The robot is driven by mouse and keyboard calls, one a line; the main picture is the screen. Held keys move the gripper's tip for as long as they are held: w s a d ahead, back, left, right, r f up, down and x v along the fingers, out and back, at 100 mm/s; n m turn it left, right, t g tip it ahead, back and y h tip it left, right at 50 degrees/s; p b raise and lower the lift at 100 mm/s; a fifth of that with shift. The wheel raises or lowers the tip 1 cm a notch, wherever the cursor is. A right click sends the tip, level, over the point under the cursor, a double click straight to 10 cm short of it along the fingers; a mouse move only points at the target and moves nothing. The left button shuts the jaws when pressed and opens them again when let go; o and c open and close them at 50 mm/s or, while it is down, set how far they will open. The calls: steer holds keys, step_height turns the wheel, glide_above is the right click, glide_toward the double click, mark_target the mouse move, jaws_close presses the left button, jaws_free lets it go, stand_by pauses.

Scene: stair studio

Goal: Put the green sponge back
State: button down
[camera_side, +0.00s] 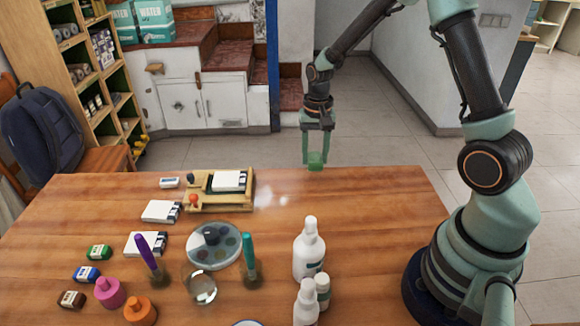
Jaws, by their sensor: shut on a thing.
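The green sponge (316,160) is a small green block. It is held between the fingertips of my gripper (316,154), near the far edge of the wooden table (380,200). My gripper points down and is shut on the sponge. I cannot tell how high the sponge is above the table.
A wooden tray (205,205) with a white box stands at the back left. A round palette (199,255), a glass jar (200,290) and purple and teal pens stand in front. White bottles (308,258) are right of centre. Small green, blue and brown blocks lie left.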

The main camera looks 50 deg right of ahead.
mark_target(315, 157)
steer(key=shift+f, duration=2)
steer(key=shift+f, duration=0.15)
steer(key=shift+c, duration=1.8)
jaws_free()
